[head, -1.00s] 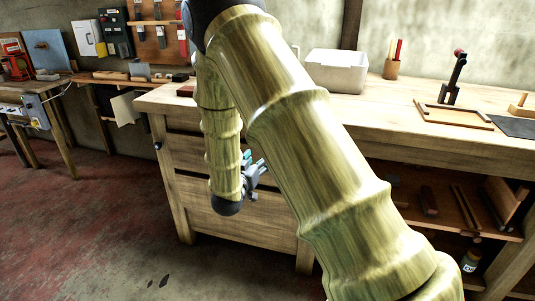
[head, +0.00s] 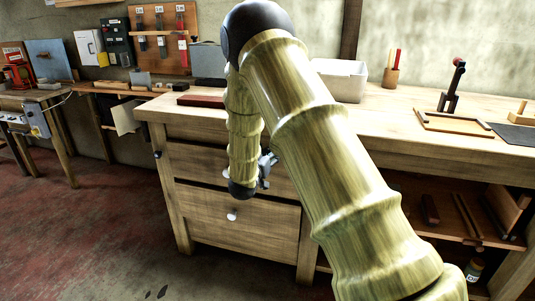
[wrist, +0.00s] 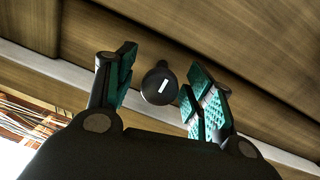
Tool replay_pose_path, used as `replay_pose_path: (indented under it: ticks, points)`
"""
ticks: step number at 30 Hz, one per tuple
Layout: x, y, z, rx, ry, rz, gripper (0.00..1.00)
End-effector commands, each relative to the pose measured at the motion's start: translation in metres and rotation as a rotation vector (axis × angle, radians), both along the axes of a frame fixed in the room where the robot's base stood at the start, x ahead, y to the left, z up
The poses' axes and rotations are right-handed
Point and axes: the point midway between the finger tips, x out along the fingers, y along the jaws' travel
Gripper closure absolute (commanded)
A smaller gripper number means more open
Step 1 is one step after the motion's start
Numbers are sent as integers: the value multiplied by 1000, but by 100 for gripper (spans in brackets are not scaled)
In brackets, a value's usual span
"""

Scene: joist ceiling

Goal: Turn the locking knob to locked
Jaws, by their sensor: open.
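The locking knob (wrist: 160,83) is a round black knob with a short white line on its face, in the wrist view. The line runs near upright, its top leaning right. The knob stands out from a wooden front. My gripper (wrist: 158,88) is open, one green-padded finger left of the knob and one right of it, with gaps showing on both sides. Whether the knob is deep between the pads, I cannot tell. In the head view my gripper (head: 267,168) is at the workbench drawers, partly behind my arm, and the locking knob cannot be made out.
The wooden workbench (head: 400,112) carries a white bin (head: 340,80), a pencil cup (head: 391,77) and a wooden frame (head: 453,122). A lower drawer has a pale round pull (head: 231,216). A side table (head: 45,95) stands at the left. The red floor between is clear.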

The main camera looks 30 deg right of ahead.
Motion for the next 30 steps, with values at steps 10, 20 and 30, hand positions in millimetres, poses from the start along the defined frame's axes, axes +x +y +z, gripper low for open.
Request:
replay_pose_path:
  ticks: [10, 20, 30]
  points:
    - [1, -1, 0, 0, 1, 1, 52]
    - [1, -1, 0, 0, 1, 1, 94]
    - [1, -1, 0, 50, -59, -1, 94]
